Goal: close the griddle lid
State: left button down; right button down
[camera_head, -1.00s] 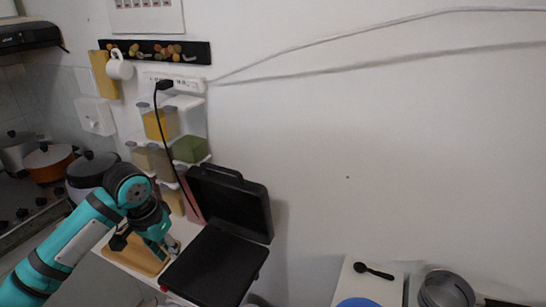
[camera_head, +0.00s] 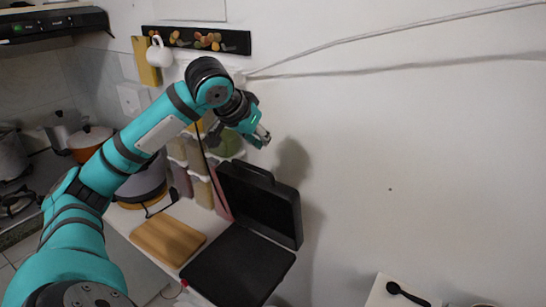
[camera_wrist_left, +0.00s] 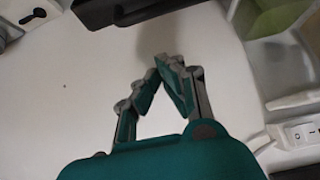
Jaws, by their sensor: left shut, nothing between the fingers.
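The black griddle stands open against the wall in the head view. Its lid (camera_head: 262,200) is raised and leans back, with a handle along its top edge. Its base (camera_head: 238,266) lies flat on the white counter. My left gripper (camera_head: 264,137) is up in front of the wall, above the lid's top edge and apart from it. In the left wrist view the left fingertips (camera_wrist_left: 168,68) meet with nothing between them. A dark edge, likely part of the griddle, shows at the top of that view (camera_wrist_left: 125,10). My right gripper is not in view.
A wooden board (camera_head: 168,240) lies left of the griddle. Spice dispensers (camera_head: 228,143) hang on the wall behind my left gripper. Pots (camera_head: 90,140) stand at the left. A black spoon (camera_head: 408,294) lies at the lower right. The wall to the right is clear.

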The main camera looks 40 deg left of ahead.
aim_at(264, 178)
pick_arm(q)
jog(key=f, duration=0.2)
jog(key=w+f+p, duration=0.1)
jog(key=f, duration=0.3)
jog(key=shift+w+a+f+p, duration=0.1)
jog(key=shift+w+a+p, duration=0.1)
jog(key=shift+w+p, duration=0.2)
jog(key=shift+s+d, duration=0.15)
jog(key=shift+s, duration=0.35)
jog(key=shift+w, duration=0.1)
